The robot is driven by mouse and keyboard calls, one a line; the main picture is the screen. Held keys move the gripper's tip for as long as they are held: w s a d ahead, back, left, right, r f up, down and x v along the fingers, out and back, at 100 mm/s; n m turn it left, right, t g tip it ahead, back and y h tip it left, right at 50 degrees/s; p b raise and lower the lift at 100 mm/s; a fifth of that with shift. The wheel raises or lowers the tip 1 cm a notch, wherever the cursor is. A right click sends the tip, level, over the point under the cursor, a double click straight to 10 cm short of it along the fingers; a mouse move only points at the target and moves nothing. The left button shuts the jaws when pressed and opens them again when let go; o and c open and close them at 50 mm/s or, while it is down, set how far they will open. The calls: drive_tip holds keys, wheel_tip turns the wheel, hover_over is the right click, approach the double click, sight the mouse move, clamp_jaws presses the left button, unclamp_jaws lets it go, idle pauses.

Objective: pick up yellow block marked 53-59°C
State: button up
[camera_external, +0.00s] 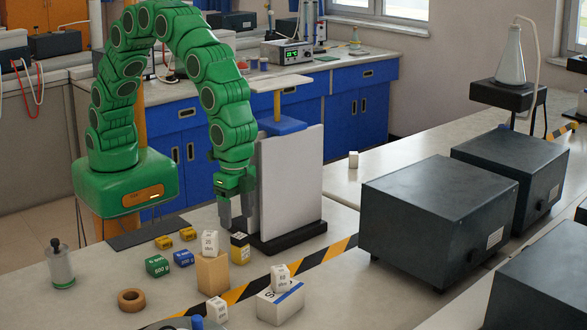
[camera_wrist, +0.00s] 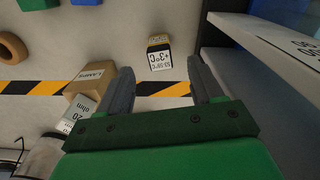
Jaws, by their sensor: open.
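The block marked 53-59°C (camera_wrist: 159,58) shows in the wrist view with a pale lettered face, also reading +3°C, and a yellow and dark end. In the external view the yellow block (camera_external: 240,252), with a dark upper part, stands on the bench just below my gripper (camera_external: 236,222). In the wrist view my gripper (camera_wrist: 160,68) is open, with its two fingers apart and the block showing between and beyond their tips. Nothing is held.
A tan block (camera_external: 212,273) with a white block (camera_external: 210,244) on top stands close left of the yellow block. A pale upright panel (camera_external: 290,180) on a dark base is close right. Green (camera_external: 157,265) and blue (camera_external: 183,258) blocks lie farther left. Dark boxes (camera_external: 435,215) stand right.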

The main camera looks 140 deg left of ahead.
sight(239, 236)
drive_tip(key=shift+w+f, duration=0.4)
drive_tip(key=shift+f, duration=3.85)
drive_tip(key=shift+c, duration=0.5)
drive_tip(key=c, duration=1)
